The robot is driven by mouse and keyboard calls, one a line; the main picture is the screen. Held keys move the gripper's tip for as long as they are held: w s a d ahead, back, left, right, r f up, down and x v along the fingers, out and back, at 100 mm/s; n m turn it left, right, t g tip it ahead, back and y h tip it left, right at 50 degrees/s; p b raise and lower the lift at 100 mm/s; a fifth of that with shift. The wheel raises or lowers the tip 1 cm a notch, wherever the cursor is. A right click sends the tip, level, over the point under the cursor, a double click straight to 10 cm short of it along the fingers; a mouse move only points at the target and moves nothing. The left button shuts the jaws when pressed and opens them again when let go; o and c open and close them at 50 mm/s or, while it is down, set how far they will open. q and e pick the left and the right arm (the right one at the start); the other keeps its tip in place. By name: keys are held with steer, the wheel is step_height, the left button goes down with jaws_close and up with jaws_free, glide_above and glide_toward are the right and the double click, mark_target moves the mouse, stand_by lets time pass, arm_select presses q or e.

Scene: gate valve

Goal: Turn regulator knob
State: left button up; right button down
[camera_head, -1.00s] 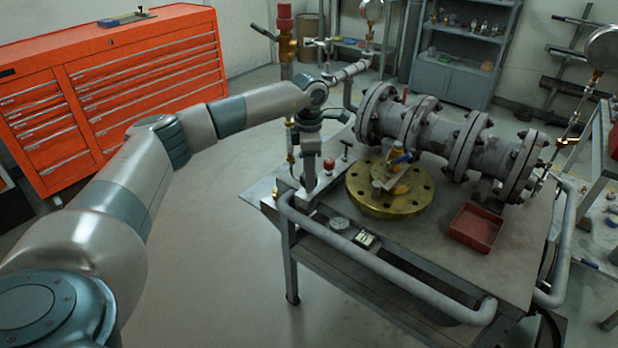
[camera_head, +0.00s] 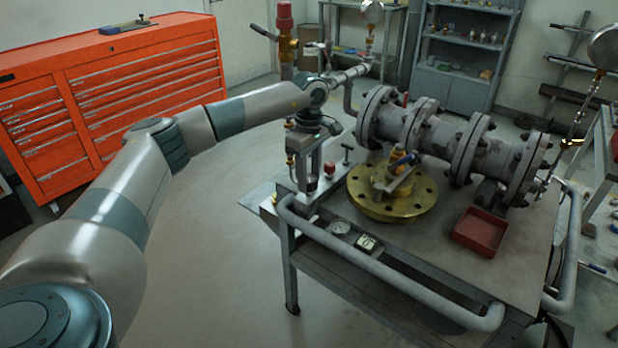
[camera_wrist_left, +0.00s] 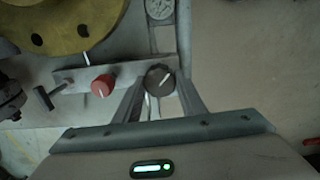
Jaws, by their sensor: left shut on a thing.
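The regulator knob is a round dark knob (camera_wrist_left: 160,77) with a white pointer line, seen in the left wrist view beside a red knob (camera_wrist_left: 103,86). My left gripper (camera_wrist_left: 159,92) points down with one finger on each side of the dark knob and is shut on it. The red knob (camera_head: 329,169) stands just right of the fingers. My right gripper is not in view.
A brass flange (camera_head: 390,205) and a flanged grey pipe valve (camera_head: 440,142) sit on the cart right of my gripper. A T-handle (camera_head: 347,153) stands close by. A grey rail (camera_head: 390,275) runs along the front edge. A red tray (camera_head: 480,232) lies at right.

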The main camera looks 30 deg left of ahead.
mark_target(309, 178)
arm_select(q)
steer(key=shift+w+r, duration=0.1)
steer(key=shift+r, duration=0.05)
steer(key=o, duration=1.1)
steer(key=shift+c, duration=0.2)
step_height(309, 178, up, 17)
steer(key=b, duration=0.1)
steer(key=shift+r, duration=0.15)
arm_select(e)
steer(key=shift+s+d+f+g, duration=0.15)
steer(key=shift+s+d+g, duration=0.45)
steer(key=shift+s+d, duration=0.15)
